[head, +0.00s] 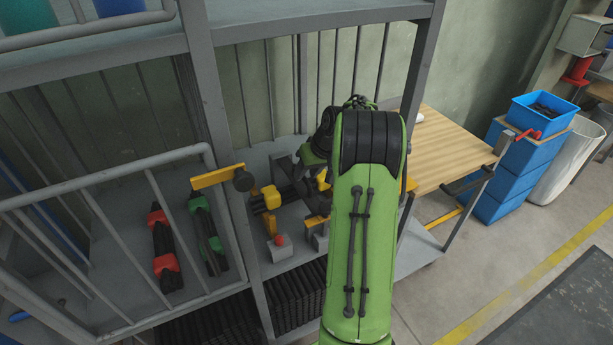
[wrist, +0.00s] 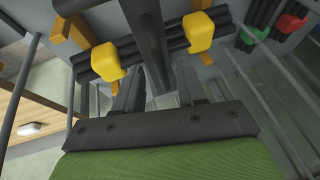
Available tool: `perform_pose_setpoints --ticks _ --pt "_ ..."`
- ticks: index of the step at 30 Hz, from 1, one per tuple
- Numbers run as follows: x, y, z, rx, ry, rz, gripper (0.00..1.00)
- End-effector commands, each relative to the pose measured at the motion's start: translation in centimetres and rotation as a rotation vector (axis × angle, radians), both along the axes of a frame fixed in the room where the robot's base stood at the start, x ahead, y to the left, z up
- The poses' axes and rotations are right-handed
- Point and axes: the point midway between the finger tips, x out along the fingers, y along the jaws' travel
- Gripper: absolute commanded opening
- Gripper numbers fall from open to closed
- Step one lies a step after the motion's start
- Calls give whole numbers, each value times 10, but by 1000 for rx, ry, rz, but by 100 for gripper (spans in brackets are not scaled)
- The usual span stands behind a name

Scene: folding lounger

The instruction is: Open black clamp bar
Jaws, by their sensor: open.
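A dark clamp bar (wrist: 144,30) in the wrist view comes down from the top edge, passes between two yellow blocks (wrist: 108,62) and crosses a bundle of black tubes (wrist: 170,40). Its lower end lies between the fingers of my gripper (wrist: 158,93). The gripper is open, one finger on each side of the bar; I cannot tell if either finger touches it. In the head view the black bundle (head: 288,192) with a yellow block (head: 271,197) lies on the grey shelf. My green arm reaches over it and hides the gripper and most of the bar.
Red-blocked (head: 164,245) and green-blocked (head: 208,235) black bundles lie to the left behind a grey rail (head: 105,178). A yellow bar (head: 217,177) with a dark knob juts near the shelf post (head: 205,90). A wooden table (head: 450,150) and blue crates (head: 530,150) stand right.

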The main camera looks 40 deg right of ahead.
Motion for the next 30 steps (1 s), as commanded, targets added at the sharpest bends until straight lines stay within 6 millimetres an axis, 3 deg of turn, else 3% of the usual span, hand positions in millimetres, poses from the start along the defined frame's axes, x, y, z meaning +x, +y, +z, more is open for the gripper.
perform_pose_setpoints --ticks 10,18,30 --pt "3 1 -6 0 0 1 39" --pt "3 1 -6 0 0 1 0" --pt "3 2 -5 1 2 0 0"
